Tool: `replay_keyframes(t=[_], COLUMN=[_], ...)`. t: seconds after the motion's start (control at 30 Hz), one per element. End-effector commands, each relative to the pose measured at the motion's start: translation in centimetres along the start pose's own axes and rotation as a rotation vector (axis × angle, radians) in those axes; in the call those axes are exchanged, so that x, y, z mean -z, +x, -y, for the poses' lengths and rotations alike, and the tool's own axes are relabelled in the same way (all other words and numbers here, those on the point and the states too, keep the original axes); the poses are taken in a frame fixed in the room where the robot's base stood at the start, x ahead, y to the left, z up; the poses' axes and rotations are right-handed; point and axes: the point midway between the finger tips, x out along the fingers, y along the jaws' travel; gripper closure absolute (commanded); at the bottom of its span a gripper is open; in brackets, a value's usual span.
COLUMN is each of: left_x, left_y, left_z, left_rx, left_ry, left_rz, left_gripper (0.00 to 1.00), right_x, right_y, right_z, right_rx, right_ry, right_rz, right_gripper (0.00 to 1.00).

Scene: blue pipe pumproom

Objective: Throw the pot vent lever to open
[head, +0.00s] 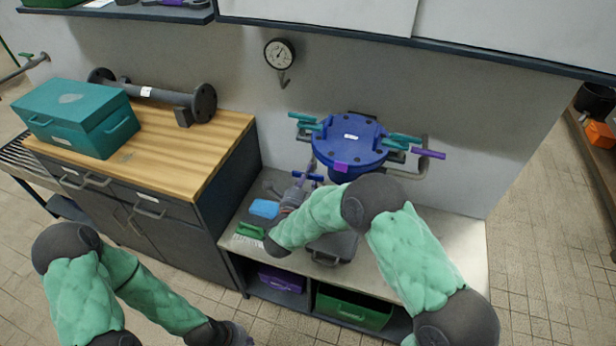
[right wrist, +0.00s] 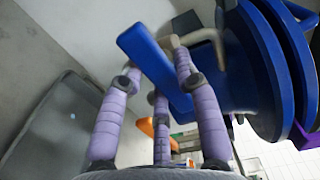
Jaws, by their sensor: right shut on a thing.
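The pot (head: 350,150) is a round blue vessel with a bolted lid, standing on the pale bench against the wall. A blue lever (head: 315,178) sticks out low on its left side. In the right wrist view the lever (right wrist: 152,66) is a flat blue bar slanting between my purple fingers, beside the pot's blue flanges (right wrist: 255,65). My right gripper (head: 299,185) is shut on this lever; its fingers also show in the right wrist view (right wrist: 160,85). My left gripper (head: 225,336) is low at the bottom edge, away from the pot, its fingers not clearly seen.
A light blue sponge (head: 264,208) and a green-handled brush (head: 249,231) lie left of my right forearm. Teal handles (head: 404,138) and a purple handle (head: 428,154) stick out around the pot. A gauge (head: 279,54) hangs on the wall. A teal toolbox (head: 77,115) stands on the wooden cabinet.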

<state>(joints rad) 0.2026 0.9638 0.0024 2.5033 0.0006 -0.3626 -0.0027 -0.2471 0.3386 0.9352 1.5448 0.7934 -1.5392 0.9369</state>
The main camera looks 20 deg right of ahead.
Motion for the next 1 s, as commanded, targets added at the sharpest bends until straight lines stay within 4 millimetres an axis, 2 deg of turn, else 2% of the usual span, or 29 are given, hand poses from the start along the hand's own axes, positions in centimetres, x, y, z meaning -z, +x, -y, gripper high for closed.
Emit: replay_keyframes(t=[1.0], left_x=[-0.1], left_y=[-3.9], left_z=[-1.4], left_rx=[0.000], left_ry=[0.000], left_rz=[0.000], left_gripper=[1.00], right_x=[0.5], right_y=[0.0], right_z=[0.3], right_rx=[-0.002], right_ry=[-0.934], right_rz=[0.002], right_gripper=[1.00])
